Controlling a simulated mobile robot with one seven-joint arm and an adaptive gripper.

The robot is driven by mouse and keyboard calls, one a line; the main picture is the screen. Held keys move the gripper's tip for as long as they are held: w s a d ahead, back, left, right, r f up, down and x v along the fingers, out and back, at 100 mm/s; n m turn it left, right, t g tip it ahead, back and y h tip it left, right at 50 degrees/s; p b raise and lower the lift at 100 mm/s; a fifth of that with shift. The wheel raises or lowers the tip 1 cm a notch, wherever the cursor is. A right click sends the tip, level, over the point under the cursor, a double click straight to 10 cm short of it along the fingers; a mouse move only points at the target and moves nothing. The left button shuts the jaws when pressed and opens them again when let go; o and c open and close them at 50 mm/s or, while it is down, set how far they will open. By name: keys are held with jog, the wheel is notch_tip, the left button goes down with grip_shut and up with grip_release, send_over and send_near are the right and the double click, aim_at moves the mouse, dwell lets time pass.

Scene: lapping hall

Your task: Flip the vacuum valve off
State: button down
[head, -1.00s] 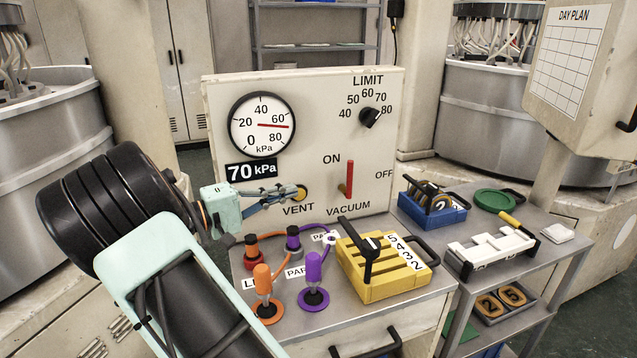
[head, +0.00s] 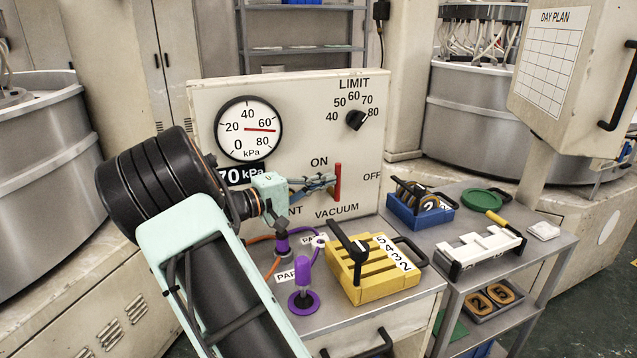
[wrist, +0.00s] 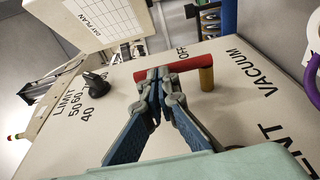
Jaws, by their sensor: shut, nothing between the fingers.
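The vacuum valve has a red lever (head: 338,181) on the white panel, standing upright toward the ON label, with OFF to its right. In the wrist view the red lever (wrist: 185,66) runs across above a brass stem (wrist: 206,78). My gripper (head: 332,180) is shut and empty, with its fingertips at the left side of the lever. In the wrist view my gripper's fingertips (wrist: 160,75) overlap the lever's upper part; whether they touch it I cannot tell. The VENT label is partly hidden by my gripper.
A gauge (head: 248,130) reads a little above 60, over a 70 kPa display. A limit knob (head: 356,120) sits up right on the panel. Below stand a purple handled cup (head: 303,285), a yellow rack (head: 372,270) and a blue bin (head: 420,210).

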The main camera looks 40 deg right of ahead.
aim_at(338, 172)
jog(key=shift+s+d+r+y+p, duration=0.1)
jog(key=shift+d+r+y+p, duration=0.25)
jog(key=shift+y+p, duration=0.25)
dwell(0.4)
jog(key=y+p, duration=0.1)
jog(key=d+y+p, duration=0.1)
jog(key=d+r+m+y+p, duration=0.1)
jog(key=y, duration=0.1)
jog(key=shift+s+d+r, duration=0.1)
jog(key=shift+s+d, duration=0.15)
jog(key=shift+s, duration=0.05)
jog(key=s+d+f+m+t+y+p, duration=0.1)
jog(key=d+f+y+p, duration=0.3)
jog(key=d+y+p, duration=0.2)
jog(key=shift+s+d+f+t+y+p, duration=0.15)
jog(key=shift+s+d+t+y+p, duration=0.2)
jog(key=shift+y+p, duration=1.15)
jog(key=shift+h+p, duration=0.3)
jog(key=shift+w, duration=0.1)
